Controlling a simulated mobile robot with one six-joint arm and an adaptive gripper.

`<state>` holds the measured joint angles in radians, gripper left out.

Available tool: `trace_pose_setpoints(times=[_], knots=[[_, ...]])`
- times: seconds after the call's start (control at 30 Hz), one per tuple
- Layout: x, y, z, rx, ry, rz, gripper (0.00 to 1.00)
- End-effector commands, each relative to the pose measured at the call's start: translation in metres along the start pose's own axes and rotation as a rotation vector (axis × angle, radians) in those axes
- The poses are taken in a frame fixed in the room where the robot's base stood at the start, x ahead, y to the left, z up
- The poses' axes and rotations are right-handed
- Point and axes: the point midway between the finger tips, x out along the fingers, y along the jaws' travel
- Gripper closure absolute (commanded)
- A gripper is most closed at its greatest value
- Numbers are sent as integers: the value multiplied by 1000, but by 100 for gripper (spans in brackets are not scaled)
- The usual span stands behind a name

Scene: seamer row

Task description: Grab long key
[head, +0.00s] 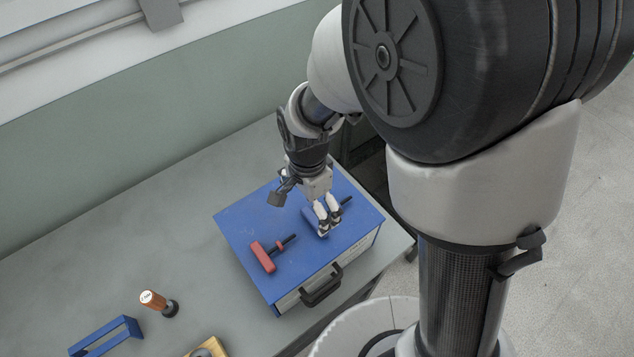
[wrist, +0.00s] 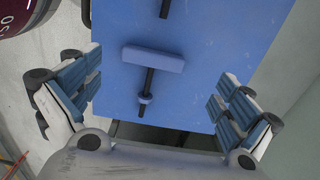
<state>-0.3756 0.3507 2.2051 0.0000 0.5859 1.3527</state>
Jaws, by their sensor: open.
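Two T-handled keys lie on top of a blue box (head: 245,222). One has a blue handle (wrist: 153,58) and a black shaft with a blue collar. The other has a red handle (head: 263,257) and a black shaft; I cannot tell for sure which key is longer. My gripper (head: 329,222) points down over the blue-handled key (head: 308,213), partly hiding it in the head view. In the wrist view my gripper (wrist: 160,92) is open, with the blue-handled key between its spread fingers and not touched by them. Only a dark shaft end of the other key shows there.
The blue box stands on a grey bench (head: 130,235) and has a black carry handle (head: 321,287) on its front. A wooden-handled tool (head: 153,299), a blue frame (head: 105,337) and a yellowish block (head: 208,348) are at the lower left. A wall stands behind.

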Motion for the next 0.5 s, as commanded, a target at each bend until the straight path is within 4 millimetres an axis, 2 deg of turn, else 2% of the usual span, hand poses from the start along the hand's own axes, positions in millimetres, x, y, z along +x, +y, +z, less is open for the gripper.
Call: trace_pose_setpoints(times=[0.17, 0.4, 0.5], knots=[[12, 2, -1, 0, 0, 2, 2], [47, 9, -4, -1, -1, 3, 2], [55, 8, -4, -1, -1, 2, 2]])
